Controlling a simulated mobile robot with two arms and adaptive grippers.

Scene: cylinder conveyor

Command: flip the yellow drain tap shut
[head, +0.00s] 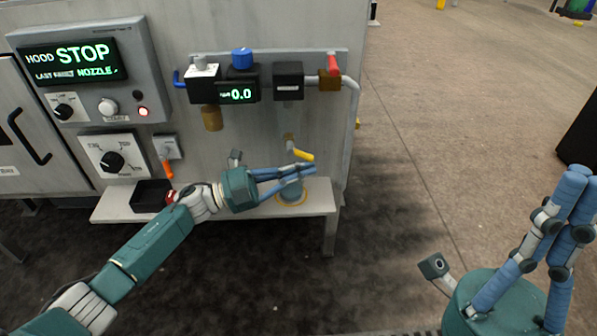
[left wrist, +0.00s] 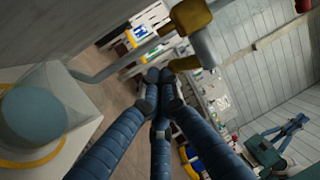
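The drain tap's yellow lever (head: 304,155) sits low on the machine's front, below a brass fitting, and slants down to the right. In the left wrist view a yellow piece (left wrist: 184,63) shows just beyond the fingertips, below a grey tap body (left wrist: 206,47). My left gripper (head: 312,169) is just below the lever in the head view. Its blue fingers come together at the tips (left wrist: 160,76) with nothing seen between them. I cannot tell whether they touch the lever. My right gripper (head: 582,176) points up at the right, away from the machine; its grip is unclear.
A translucent vessel (head: 291,192) stands on a yellow ring on the shelf (head: 245,211) under my left fingers. Above are a red-handled valve (head: 333,66), a pipe (head: 352,95) and a 0.0 display (head: 239,95). The panel reads STOP (head: 84,54).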

